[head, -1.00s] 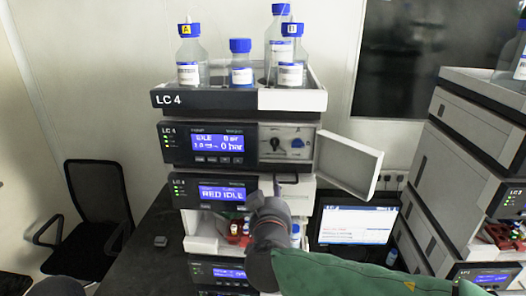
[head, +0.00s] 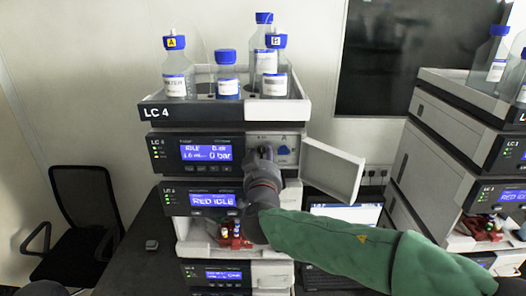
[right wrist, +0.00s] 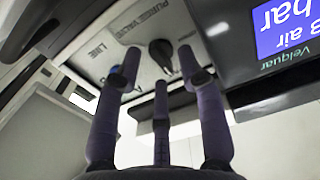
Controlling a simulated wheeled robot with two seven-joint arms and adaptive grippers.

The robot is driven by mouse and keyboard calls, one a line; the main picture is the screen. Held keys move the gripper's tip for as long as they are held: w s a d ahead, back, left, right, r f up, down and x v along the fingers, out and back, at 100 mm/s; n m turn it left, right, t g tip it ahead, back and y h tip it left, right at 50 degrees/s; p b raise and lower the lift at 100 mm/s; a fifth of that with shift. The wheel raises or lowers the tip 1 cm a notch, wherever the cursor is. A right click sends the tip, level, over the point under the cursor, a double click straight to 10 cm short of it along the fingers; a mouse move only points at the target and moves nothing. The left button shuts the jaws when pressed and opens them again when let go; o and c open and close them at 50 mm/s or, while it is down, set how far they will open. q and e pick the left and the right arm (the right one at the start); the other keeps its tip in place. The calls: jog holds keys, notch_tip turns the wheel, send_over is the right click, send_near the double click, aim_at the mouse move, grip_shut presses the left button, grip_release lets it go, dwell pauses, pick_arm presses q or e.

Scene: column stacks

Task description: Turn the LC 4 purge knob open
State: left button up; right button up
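The LC 4 stack (head: 157,113) stands in the middle of the head view. Its pump module (head: 166,150) has the panel door (head: 332,170) swung open to the right. The black purge knob (right wrist: 160,54), beside the "PURGE VALVE" lettering, shows in the right wrist view; in the head view my gripper hides it. A blue knob (head: 284,150) sits to its right in the head view. My right gripper (head: 263,154) is in front of the panel. In the right wrist view (right wrist: 160,68) its fingers are spread and empty, pointing at the black knob; contact cannot be told. My left gripper is not seen.
Several blue-capped bottles (head: 228,88) stand in the tray on top. A red-fitted module bay (head: 235,240) is below my forearm. A monitor (head: 345,213) is behind the arm. Another stack (head: 440,140) stands at the right. A chair (head: 85,215) is at the left.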

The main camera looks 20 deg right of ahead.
jog(key=shift+w+d, duration=0.15)
jog(key=shift+w, duration=0.2)
jog(key=shift+c, duration=0.3)
grip_shut()
